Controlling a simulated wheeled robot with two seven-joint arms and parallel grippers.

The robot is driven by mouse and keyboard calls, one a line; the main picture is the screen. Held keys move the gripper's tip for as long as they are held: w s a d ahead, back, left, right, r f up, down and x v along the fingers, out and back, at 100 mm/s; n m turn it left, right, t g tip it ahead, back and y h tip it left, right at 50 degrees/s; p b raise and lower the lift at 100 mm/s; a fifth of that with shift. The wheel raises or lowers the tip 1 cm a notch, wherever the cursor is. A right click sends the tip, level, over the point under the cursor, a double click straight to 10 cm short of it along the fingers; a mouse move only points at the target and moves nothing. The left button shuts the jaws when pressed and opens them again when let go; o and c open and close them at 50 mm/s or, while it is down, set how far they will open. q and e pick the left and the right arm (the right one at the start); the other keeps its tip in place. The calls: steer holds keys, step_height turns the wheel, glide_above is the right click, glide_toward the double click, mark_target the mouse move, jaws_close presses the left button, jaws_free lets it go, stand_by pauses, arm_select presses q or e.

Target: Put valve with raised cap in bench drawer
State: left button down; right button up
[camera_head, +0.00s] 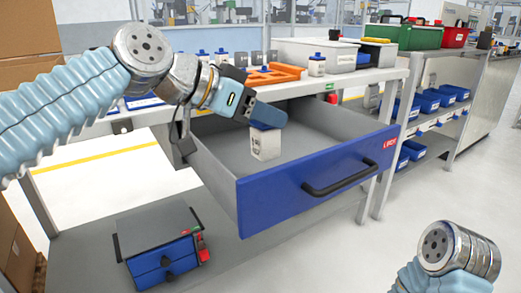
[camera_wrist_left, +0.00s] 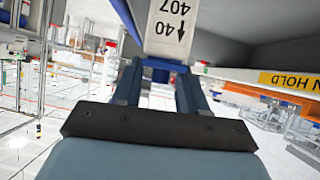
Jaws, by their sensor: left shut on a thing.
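The valve (camera_head: 265,144) is a white block with a blue top. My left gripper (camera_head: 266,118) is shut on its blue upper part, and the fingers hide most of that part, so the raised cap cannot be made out. The valve is upright inside the open bench drawer (camera_head: 312,182), a grey tray with a blue front and black handle. I cannot tell whether it touches the drawer floor. In the left wrist view the valve (camera_wrist_left: 180,28) shows between the fingers, with "40", "407" and an arrow on its white face. My right gripper is out of view.
Several blue-capped white pieces (camera_head: 221,57) stand on the bench top beside an orange tray (camera_head: 272,75). Another one (camera_head: 317,65) stands to the right, near grey bins (camera_head: 318,52). A small blue-drawer cabinet (camera_head: 160,245) sits on the lower shelf. The drawer's right part is empty.

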mark_target(264, 128)
arm_select(q)
steer(key=w+f, duration=0.2)
steer(key=w+f+b, duration=0.1)
steer(key=f, duration=0.2)
steer(key=w+f+b, duration=0.1)
steer(key=w+f, duration=0.1)
steer(key=f, duration=0.1)
steer(key=shift+w+a+f, duration=0.1)
steer(key=shift+w+f, duration=0.05)
steer(key=shift+w, duration=0.2)
steer(key=shift+f+b, duration=0.35)
steer(key=shift+f, duration=0.2)
steer(key=c, duration=0.6)
jaws_free()
steer(key=shift+s+r, duration=0.1)
steer(key=shift+r, duration=0.05)
steer(key=p+v, duration=0.1)
steer(key=v, duration=1.1)
